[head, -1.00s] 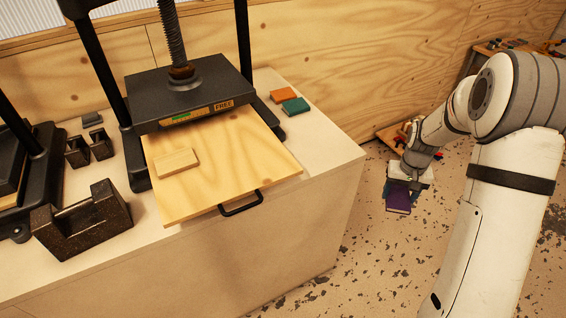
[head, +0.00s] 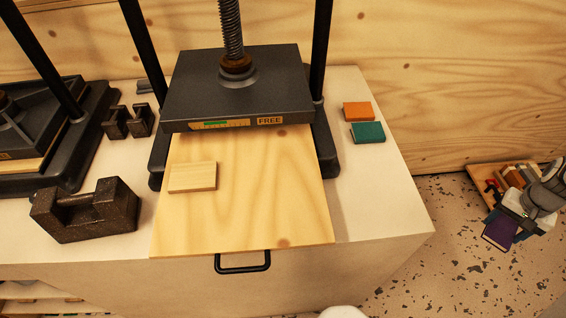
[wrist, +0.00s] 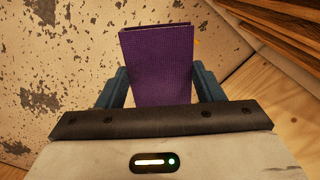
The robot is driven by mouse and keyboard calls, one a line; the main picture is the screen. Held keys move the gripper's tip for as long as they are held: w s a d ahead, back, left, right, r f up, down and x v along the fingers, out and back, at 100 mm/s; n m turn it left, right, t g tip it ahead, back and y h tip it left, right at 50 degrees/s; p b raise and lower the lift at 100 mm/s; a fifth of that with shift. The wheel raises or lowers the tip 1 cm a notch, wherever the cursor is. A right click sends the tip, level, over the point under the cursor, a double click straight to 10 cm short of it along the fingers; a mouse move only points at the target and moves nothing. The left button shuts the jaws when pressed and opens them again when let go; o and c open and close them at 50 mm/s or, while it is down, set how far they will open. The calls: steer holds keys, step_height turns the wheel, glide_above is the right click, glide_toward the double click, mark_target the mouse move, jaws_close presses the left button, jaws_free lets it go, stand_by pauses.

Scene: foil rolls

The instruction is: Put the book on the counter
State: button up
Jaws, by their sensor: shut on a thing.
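A purple book (head: 499,232) is held in my gripper (head: 519,213) at the far right of the head view, out past the counter's right end. In the wrist view the purple book (wrist: 160,62) stands out between the two blue-grey fingers of my gripper (wrist: 160,85), which are shut on it. The book's lower part is hidden by the gripper body. The pale counter (head: 385,205) fills the middle of the head view. An orange book (head: 358,111) and a green book (head: 368,132) lie on it, right of the press.
A screw press (head: 237,88) marked FREE stands on the counter, its wooden board (head: 262,190) pulled out with a small wooden block (head: 192,177) on it. A dark metal weight (head: 86,210) sits at left. The counter's right front corner is clear.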

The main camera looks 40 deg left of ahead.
steer(key=s+a+r+m, duration=0.2)
steer(key=s+a+r, duration=0.1)
steer(key=a, duration=0.5)
steer(key=s+a+r+m, duration=0.2)
steer(key=a+r, duration=0.1)
steer(key=a, duration=0.5)
step_height(320, 180, up, 5)
steer(key=m, duration=0.4)
glide_above(389, 206)
step_height(389, 206, down, 10)
steer(key=shift+f+p, duration=0.1)
steer(key=shift+p, duration=0.3)
steer(key=shift+f, duration=0.2)
steer(key=o, duration=1)
steer(key=shift+r, duration=0.2)
